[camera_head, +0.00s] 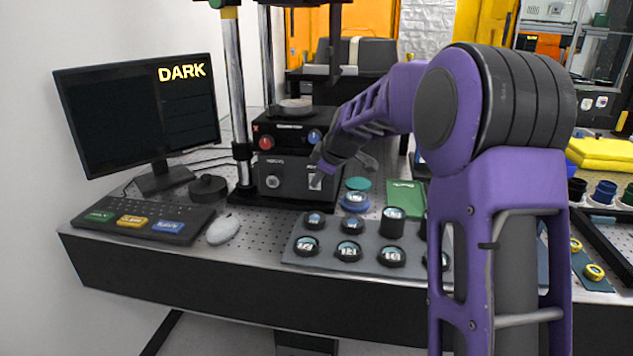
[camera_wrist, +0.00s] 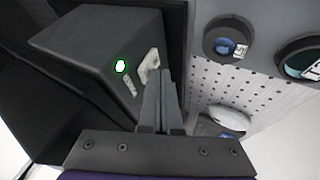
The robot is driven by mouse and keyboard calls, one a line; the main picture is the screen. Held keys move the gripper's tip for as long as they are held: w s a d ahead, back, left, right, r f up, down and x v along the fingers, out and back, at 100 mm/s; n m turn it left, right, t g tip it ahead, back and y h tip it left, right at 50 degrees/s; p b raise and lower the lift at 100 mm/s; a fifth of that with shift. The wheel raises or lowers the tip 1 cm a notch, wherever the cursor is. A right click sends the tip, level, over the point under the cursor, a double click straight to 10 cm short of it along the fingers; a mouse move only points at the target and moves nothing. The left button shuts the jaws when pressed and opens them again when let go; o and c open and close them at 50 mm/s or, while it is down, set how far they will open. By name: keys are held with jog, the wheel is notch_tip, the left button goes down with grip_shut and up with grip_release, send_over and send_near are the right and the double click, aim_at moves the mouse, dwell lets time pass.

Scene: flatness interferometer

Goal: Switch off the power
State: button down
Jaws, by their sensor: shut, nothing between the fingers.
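A dark grey power box (camera_head: 283,179) stands on the bench under the instrument column, with a round socket-like part and a pale switch (camera_head: 315,181) on its front. In the wrist view, the box (camera_wrist: 90,50) shows a lit green lamp (camera_wrist: 120,66) beside the pale switch plate (camera_wrist: 149,64). My gripper (camera_head: 321,172) is at the right of the box front, close to the switch. In the wrist view my gripper (camera_wrist: 161,82) is shut and empty, its tips beside the switch plate. I cannot tell whether they touch it. The switch's position is unclear.
A black unit (camera_head: 290,137) with red and blue knobs sits on the box. The monitor (camera_head: 140,112) reads DARK. A keyboard (camera_head: 143,219) and mouse (camera_head: 223,230) lie at left. A grey mat (camera_head: 325,262) with several round optics lies in front of the box.

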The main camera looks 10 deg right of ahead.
dwell(0.3)
jog(key=shift+w+d+r+p, duration=0.15)
jog(key=shift+w+p, duration=0.15)
jog(key=shift+p, duration=0.5)
jog(key=shift+r, duration=0.15)
jog(key=shift+r+p, duration=0.35)
jog(key=shift+r, duration=0.25)
